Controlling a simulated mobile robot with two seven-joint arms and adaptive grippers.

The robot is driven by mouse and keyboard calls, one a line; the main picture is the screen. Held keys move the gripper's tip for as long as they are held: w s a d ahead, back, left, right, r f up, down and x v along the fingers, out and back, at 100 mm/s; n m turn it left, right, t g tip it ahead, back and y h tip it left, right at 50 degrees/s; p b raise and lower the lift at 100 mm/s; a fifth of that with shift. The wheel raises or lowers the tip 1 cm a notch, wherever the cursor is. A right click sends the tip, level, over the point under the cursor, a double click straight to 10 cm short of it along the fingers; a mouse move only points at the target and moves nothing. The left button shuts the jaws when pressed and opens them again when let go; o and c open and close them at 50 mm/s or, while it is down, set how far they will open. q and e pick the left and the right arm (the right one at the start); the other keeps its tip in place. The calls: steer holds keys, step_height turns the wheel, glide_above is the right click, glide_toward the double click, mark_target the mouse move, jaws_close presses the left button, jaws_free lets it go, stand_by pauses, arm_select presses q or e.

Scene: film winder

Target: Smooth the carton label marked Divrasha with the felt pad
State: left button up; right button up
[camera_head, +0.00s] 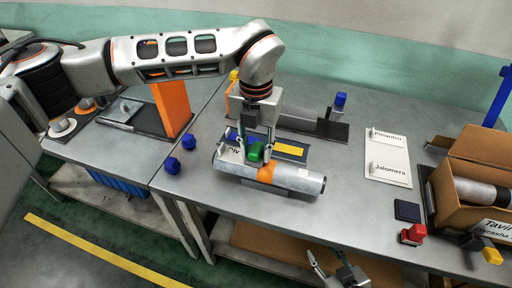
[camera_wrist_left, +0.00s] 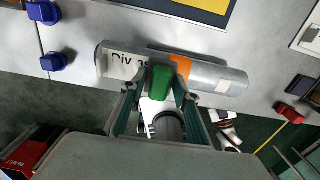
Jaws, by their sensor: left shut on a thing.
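My left gripper (camera_head: 258,147) is shut on a green block (camera_head: 256,152), which also shows in the left wrist view (camera_wrist_left: 161,82). The block is over the silver roll (camera_head: 305,182), beside its orange band; I cannot tell whether it touches, or whether its hidden underside is felt. The roll's white label (camera_wrist_left: 125,63) reads "Divras", its end hidden by the block. An open carton (camera_head: 456,200) at the right has a front label (camera_head: 494,228), cut by the picture edge, reading "Tavil" and apparently "Divrasha". My right gripper (camera_head: 328,264) is low in the head view, open and empty.
A white card (camera_head: 388,157) reads "Pinardiu" and "Jalomera". A dark blue pad (camera_head: 407,211), a red-handled tool (camera_head: 413,234) and a yellow-ended tool (camera_head: 490,255) lie near the carton. Blue knobs (camera_head: 189,141) sit left of the roll. The table between roll and card is clear.

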arm_select(q)
steer(key=shift+f, duration=0.4)
stand_by(0.5)
steer(key=shift+a, duration=0.1)
steer(key=shift+w+a, duration=0.2)
steer(key=shift+a, duration=0.35)
stand_by(0.4)
steer(key=shift+w+a, duration=0.2)
steer(key=shift+a, duration=0.4)
steer(key=shift+a, duration=0.15)
steer(key=shift+w+a, duration=0.2)
steer(key=shift+a, duration=0.25)
